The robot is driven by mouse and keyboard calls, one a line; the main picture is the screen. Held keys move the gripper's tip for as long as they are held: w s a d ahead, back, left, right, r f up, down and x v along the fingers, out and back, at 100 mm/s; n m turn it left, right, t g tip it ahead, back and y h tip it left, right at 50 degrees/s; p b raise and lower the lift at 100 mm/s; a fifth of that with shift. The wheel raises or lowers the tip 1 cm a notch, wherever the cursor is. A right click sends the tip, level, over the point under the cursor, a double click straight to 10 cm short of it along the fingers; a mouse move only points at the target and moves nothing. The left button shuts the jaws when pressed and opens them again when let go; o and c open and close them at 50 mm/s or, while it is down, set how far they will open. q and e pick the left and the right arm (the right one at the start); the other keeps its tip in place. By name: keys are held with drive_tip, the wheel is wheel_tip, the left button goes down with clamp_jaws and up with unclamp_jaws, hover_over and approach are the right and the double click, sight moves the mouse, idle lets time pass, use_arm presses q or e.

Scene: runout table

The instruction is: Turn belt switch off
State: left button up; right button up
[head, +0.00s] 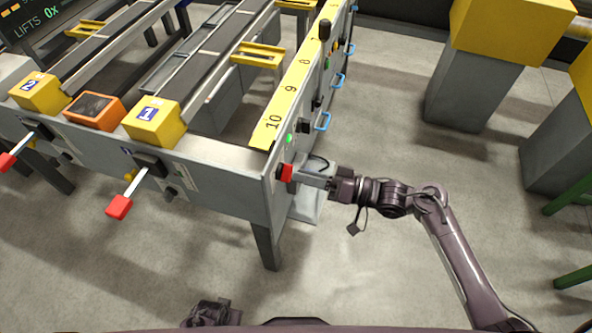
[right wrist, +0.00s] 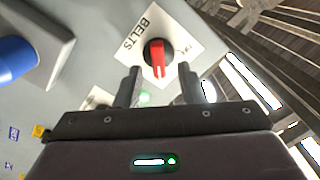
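The belt switch (right wrist: 157,60) is a red rotary handle on a round black base. It sits on a white plate (right wrist: 178,28) lettered BELTS in the right wrist view. Its red handle points down the picture, toward the gap between my fingers. My right gripper (right wrist: 159,84) is open, with one finger on each side of the handle's line and nothing between the tips. The fingertips look just short of the handle. In the head view the red switch (head: 286,172) is at the table's near right corner, with my right gripper (head: 303,177) close at its right.
Red-ended levers (head: 119,206) stick out of the table's front. Blue handles (head: 322,122) and a black-knobbed lever (head: 325,30) line its right side. A blue cylindrical part (right wrist: 15,58) is at the left in the wrist view. Yellow-topped grey pedestals (head: 472,95) stand right; the floor between is clear.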

sight(285, 173)
drive_tip(key=shift+x, duration=1.45)
clamp_jaws()
